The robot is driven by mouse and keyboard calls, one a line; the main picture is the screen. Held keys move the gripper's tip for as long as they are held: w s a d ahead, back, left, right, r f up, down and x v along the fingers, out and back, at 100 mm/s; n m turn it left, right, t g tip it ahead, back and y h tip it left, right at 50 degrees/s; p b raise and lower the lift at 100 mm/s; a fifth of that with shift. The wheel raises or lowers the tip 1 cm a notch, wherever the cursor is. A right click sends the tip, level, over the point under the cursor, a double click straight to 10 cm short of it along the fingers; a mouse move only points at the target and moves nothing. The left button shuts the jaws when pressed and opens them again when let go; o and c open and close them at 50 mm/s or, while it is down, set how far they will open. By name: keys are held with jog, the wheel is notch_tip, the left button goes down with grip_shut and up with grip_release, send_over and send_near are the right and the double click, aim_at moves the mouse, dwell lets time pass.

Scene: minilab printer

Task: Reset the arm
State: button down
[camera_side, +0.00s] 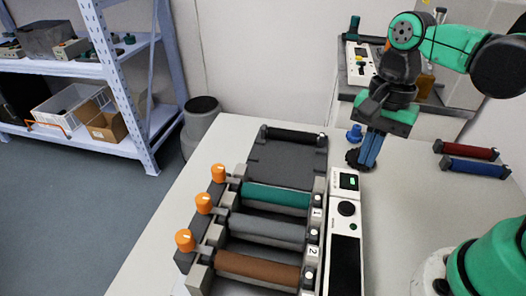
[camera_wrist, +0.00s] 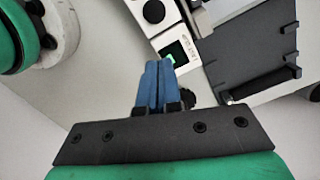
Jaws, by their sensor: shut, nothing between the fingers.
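My gripper (camera_side: 370,148) has blue fingers and hangs pointing down over the white table, just right of the back of the roller printer (camera_side: 263,210). Its fingers are pressed together with nothing between them. In the wrist view the shut fingers (camera_wrist: 153,84) point towards the printer's control panel (camera_wrist: 172,54) with its small green screen. My green and black arm reaches in from the right in the side view.
The printer holds a green roller (camera_side: 276,196), a grey roller (camera_side: 267,228) and a brown roller (camera_side: 258,268), with orange knobs on its left. A red roller (camera_side: 466,150) and a blue roller (camera_side: 475,168) lie at the right. A small blue object (camera_side: 354,134) stands behind my gripper.

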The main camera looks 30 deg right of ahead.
jog(key=shift+w+d+n+t, duration=0.15)
jog(key=shift+w+n+t, duration=0.1)
jog(key=shift+n+t, duration=0.45)
jog(key=w+n+t, duration=0.1)
jog(key=n, duration=0.2)
jog(key=w+d+n+t, duration=0.1)
jog(key=n+t, duration=0.1)
jog(key=n, duration=0.1)
jog(key=w+n+t, duration=0.1)
jog(key=n+t, duration=0.1)
jog(key=n, duration=0.1)
jog(key=shift+d+r+h, duration=0.25)
jog(key=shift+d+h, duration=0.1)
jog(key=shift+h, duration=0.05)
jog(key=n, duration=0.1)
jog(key=t, duration=0.1)
jog(key=n, duration=0.1)
jog(key=shift+w+d+r+n, duration=0.15)
jog(key=shift+w+r+n, duration=0.1)
jog(key=shift+w+n, duration=0.05)
